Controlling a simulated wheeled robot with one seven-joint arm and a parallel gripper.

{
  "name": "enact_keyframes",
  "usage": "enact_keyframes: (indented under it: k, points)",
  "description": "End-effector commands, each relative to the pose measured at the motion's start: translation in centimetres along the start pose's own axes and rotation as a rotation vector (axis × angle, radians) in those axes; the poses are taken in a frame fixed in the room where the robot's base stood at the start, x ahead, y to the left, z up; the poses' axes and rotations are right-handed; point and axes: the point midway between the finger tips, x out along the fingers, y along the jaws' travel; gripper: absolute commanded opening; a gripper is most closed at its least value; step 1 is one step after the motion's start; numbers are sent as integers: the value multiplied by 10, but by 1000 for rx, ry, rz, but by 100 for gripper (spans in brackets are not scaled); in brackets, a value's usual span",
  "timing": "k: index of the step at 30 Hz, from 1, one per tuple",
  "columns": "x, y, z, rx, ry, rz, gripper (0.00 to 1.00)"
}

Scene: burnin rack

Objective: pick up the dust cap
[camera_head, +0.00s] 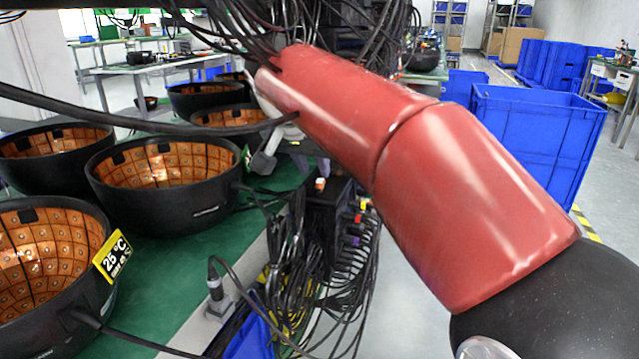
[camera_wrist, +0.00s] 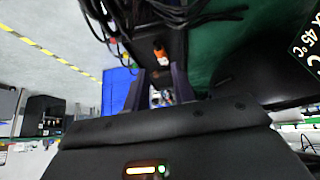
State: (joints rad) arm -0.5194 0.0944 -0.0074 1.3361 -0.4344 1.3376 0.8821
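A small orange-and-white piece (camera_head: 320,184), possibly the dust cap, sits on top of a black box beside the green bench. It also shows in the wrist view (camera_wrist: 161,53), just beyond my fingertips and roughly in line with the gap between them. It is too small to identify with certainty. My gripper (camera_wrist: 160,83) shows two dark fingers standing apart, with nothing seen held between them. In the head view my red arm crosses the middle and hides much of the wrist area. I see no contact between the fingers and the piece.
The black box (camera_head: 328,222) has many cables and coloured plugs on its side. Several black bowls with copper-coloured linings (camera_head: 165,185) stand on the green bench (camera_head: 185,250). Loose black cables hang overhead and at the bench edge. A blue bin (camera_head: 535,130) stands at right.

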Motion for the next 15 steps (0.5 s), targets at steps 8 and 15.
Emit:
enact_keyframes:
  k: [8,15]
  points:
    - [41,-2,-2,-1,-2,1,26]
    - [52,-2,-3,0,0,0,26]
